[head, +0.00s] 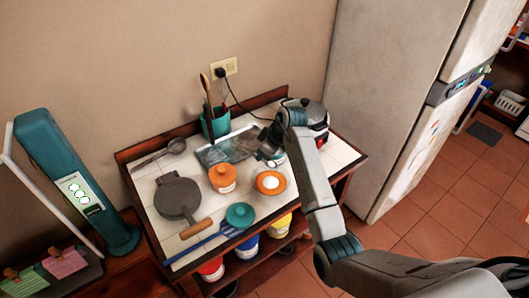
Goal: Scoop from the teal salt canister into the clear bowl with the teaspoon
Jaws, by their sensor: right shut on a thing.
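My right gripper (268,151) reaches over the back right of the white-topped table. It is shut, but what it holds is too small and hidden to make out; I cannot identify the teaspoon. A small pale container partly shows beside the gripper, mostly hidden by it. A round teal lid or teal-topped jar (240,215) is at the table's front edge; I cannot tell if it is the salt canister. An orange dish with white contents (270,182) is just in front of the gripper. I cannot clearly make out the clear bowl. My left gripper is out of view.
An orange-lidded jar (222,178), a grey round pan (178,195), a blue slotted turner (205,241) and a ladle (174,146) lie on the table. A teal utensil holder (216,124) stands behind. A dark-lidded pot (310,112) is at the back right. The fridge (385,90) borders the right.

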